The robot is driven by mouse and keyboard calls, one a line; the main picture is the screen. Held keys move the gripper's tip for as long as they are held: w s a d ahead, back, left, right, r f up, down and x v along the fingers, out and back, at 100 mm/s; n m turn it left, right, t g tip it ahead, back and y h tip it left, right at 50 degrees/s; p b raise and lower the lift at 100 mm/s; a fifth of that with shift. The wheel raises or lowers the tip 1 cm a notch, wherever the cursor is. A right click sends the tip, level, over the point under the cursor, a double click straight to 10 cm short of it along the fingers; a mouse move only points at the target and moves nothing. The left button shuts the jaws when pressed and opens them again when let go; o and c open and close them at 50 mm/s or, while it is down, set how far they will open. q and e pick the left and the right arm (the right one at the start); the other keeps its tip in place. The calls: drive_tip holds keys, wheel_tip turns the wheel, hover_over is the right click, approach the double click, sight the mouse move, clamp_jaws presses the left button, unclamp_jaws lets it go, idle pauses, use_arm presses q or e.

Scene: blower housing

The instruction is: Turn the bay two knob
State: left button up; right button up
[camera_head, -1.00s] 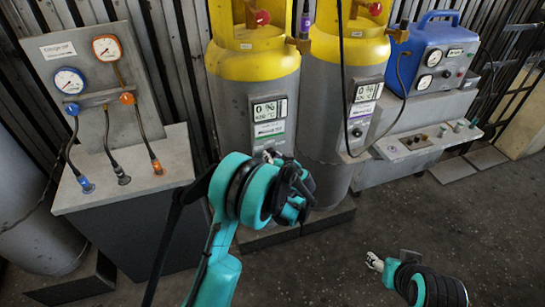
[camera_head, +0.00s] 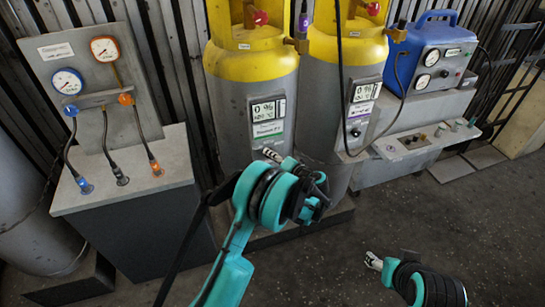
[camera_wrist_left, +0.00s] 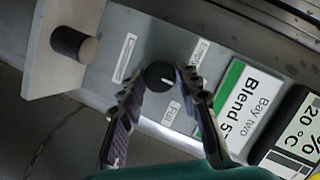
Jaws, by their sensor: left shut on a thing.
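The bay two knob (camera_wrist_left: 160,76) is a round black knob with a white pointer mark on a grey panel in the left wrist view. Labels surround it, one reading "Full", and a green-edged "Bay two Blend" label (camera_wrist_left: 238,97) lies to its right. My left gripper (camera_wrist_left: 159,80) has one finger on each side of the knob and is shut on it. In the head view my left wrist (camera_head: 272,195) is in front of the left yellow-topped cylinder (camera_head: 245,75) and hides the knob. My right gripper (camera_head: 374,261) is low at the right, away from the cylinders; its jaw state is unclear.
A grey gauge stand (camera_head: 125,175) with hoses is at the left. A second yellow-topped cylinder (camera_head: 345,55) stands to the right, beside a blue unit (camera_head: 430,55) on a grey bench. A short dark cylinder (camera_wrist_left: 75,43) protrudes near the knob. The floor at lower right is clear.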

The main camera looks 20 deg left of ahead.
idle(0.4)
use_arm(q)
drive_tip(key=o, duration=1.2)
drive_tip(key=shift+c, duration=0.2)
drive_tip(key=shift+d, duration=0.1)
drive_tip(key=v, duration=1.2)
